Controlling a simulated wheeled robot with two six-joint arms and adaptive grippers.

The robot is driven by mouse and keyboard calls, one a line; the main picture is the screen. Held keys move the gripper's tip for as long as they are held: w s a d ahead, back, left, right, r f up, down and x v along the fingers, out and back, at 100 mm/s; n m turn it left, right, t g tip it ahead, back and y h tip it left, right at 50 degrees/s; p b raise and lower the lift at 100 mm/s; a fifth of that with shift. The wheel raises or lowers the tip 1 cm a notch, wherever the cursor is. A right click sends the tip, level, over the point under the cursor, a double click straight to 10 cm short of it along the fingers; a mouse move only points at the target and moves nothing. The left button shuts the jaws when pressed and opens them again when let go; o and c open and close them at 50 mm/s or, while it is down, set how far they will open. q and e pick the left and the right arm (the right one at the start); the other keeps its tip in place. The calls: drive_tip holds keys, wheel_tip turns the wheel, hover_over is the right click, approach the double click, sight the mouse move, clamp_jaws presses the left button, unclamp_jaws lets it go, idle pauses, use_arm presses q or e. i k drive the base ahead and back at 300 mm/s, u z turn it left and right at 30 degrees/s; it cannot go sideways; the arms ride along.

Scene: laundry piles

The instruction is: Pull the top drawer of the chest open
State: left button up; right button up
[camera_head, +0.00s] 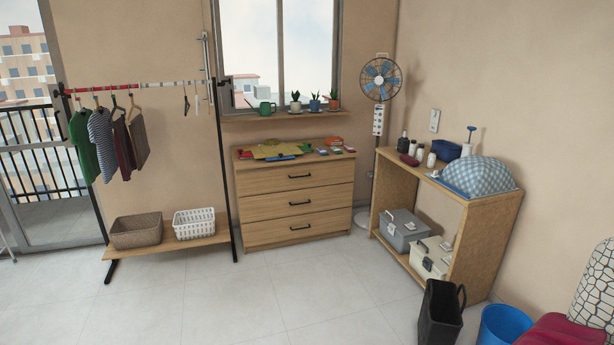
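The wooden chest (242,180) stands against the back wall below the window, in the middle of the head view. It has three drawers stacked one above another. The top drawer (277,182) is shut, with a dark bar handle (300,176) at its centre. The middle and bottom drawers (277,230) also look shut. Neither of my grippers shows in this view.
Folded colourful items (277,152) lie on the chest. A clothes rack (233,225) with baskets stands left; a fan (381,80) and wooden shelf (470,240) stand right. A black bag (440,318) and blue bin (503,327) are front right. The tiled floor (270,300) before the chest is clear.

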sight(313, 174)
drive_tip(key=u, duration=0.45)
drive_tip(key=i, duration=3.25)
drive_tip(key=z, duration=0.95)
drive_tip(key=i, duration=1.25)
drive_tip(key=z, duration=0.65)
